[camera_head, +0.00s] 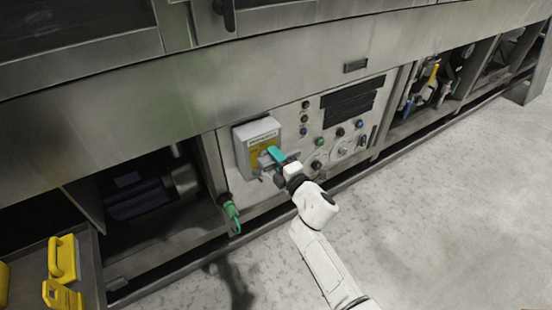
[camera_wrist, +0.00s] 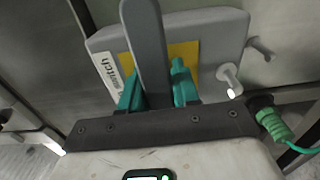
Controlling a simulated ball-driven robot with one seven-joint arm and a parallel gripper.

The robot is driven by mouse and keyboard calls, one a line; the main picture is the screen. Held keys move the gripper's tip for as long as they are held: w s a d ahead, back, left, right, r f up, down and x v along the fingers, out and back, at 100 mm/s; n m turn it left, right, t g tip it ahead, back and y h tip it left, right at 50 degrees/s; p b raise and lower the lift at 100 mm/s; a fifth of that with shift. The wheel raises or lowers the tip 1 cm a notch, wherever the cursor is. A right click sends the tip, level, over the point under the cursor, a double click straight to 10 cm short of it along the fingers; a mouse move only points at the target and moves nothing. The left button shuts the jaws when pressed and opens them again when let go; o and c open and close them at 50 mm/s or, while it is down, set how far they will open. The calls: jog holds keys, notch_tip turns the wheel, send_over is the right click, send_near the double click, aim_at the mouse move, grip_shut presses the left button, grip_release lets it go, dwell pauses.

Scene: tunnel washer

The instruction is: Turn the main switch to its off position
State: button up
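The main switch is a light grey box (camera_head: 257,133) with a yellow plate (camera_wrist: 185,55) and a white label on the panel. The label reads partly "Switch" in the wrist view. A long grey bar, seemingly its handle (camera_wrist: 146,45), stands out in front of the plate. My gripper (camera_head: 277,157) is at the front of the box. In the wrist view, its teal fingers (camera_wrist: 157,90) stand on either side of the bar, very close to it. I cannot tell whether they press on it. The bar's lower end is hidden behind the dark gripper body.
A green plug (camera_head: 231,211) hangs left of and below the switch box; it also shows in the wrist view (camera_wrist: 272,122). Buttons and dials (camera_head: 318,142) lie right of the box. Yellow items (camera_head: 63,259) sit at the lower left. The floor (camera_head: 450,190) at right is clear.

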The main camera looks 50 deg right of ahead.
jog(key=o, duration=0.4)
jog(key=shift+c, duration=0.2)
jog(key=v, duration=1.1)
jog(key=shift+w, duration=0.1)
